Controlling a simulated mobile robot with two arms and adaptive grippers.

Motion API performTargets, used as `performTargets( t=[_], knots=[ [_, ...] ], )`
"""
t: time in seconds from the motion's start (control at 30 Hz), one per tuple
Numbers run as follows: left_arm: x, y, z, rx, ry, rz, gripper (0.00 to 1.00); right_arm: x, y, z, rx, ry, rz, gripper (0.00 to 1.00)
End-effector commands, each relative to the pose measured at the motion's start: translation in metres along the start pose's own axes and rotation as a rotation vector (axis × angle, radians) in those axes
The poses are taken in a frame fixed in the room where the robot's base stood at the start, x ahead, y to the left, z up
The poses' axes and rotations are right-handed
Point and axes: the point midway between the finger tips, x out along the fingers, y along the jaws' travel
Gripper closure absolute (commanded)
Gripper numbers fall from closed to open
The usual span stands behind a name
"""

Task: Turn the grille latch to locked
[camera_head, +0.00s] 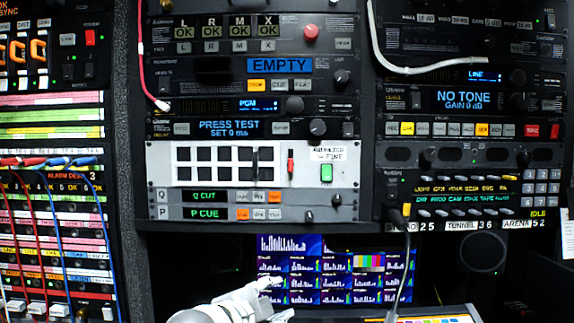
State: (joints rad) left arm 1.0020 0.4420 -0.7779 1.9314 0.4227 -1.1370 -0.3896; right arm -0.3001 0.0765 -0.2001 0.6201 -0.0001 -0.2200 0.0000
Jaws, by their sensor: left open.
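No part is clearly marked as the grille latch, and I cannot read a locked or unlocked position. A white grille (218,167) with black square openings sits on the pale grey panel in the middle rack. A small upright red lever (291,163) stands just right of it, which may be the latch. My left gripper (277,298) is open at the bottom centre, well below the grille and apart from it, in front of the monitor. My right gripper is not in view.
The monitor (340,268) is behind my gripper. A lit console (430,316) is at the bottom right. A black cable (405,260) hangs from the right rack. Red and blue patch cables (45,162) cross the left rack.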

Motion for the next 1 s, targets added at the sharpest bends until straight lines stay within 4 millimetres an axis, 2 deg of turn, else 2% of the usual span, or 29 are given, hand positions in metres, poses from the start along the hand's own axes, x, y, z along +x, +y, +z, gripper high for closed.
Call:
performTargets(
  t=[0.03,0.2,0.4,0.5,0.6,0.77,0.87,1.0],
  knots=[
    [-0.007,-0.025,-0.015,0.057,0.014,-0.032,0.54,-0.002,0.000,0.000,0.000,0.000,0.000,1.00],
    [-0.031,-0.087,-0.055,0.229,0.044,-0.115,0.54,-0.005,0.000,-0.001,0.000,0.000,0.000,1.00],
    [-0.067,-0.153,-0.095,0.409,0.048,-0.213,0.54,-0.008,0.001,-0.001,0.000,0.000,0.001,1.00],
    [-0.084,-0.177,-0.108,0.473,0.044,-0.252,0.54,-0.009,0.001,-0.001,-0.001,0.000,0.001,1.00],
    [-0.095,-0.192,-0.118,0.514,0.039,-0.278,0.54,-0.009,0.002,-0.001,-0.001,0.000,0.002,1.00],
    [-0.101,-0.202,-0.123,0.540,0.034,-0.293,0.54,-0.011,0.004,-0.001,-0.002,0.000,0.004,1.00],
    [-0.094,-0.206,-0.125,0.540,0.034,-0.292,0.54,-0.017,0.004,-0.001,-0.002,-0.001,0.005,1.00],
    [-0.073,-0.214,-0.129,0.540,0.034,-0.291,0.54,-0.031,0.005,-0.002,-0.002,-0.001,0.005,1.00]
  ],
)
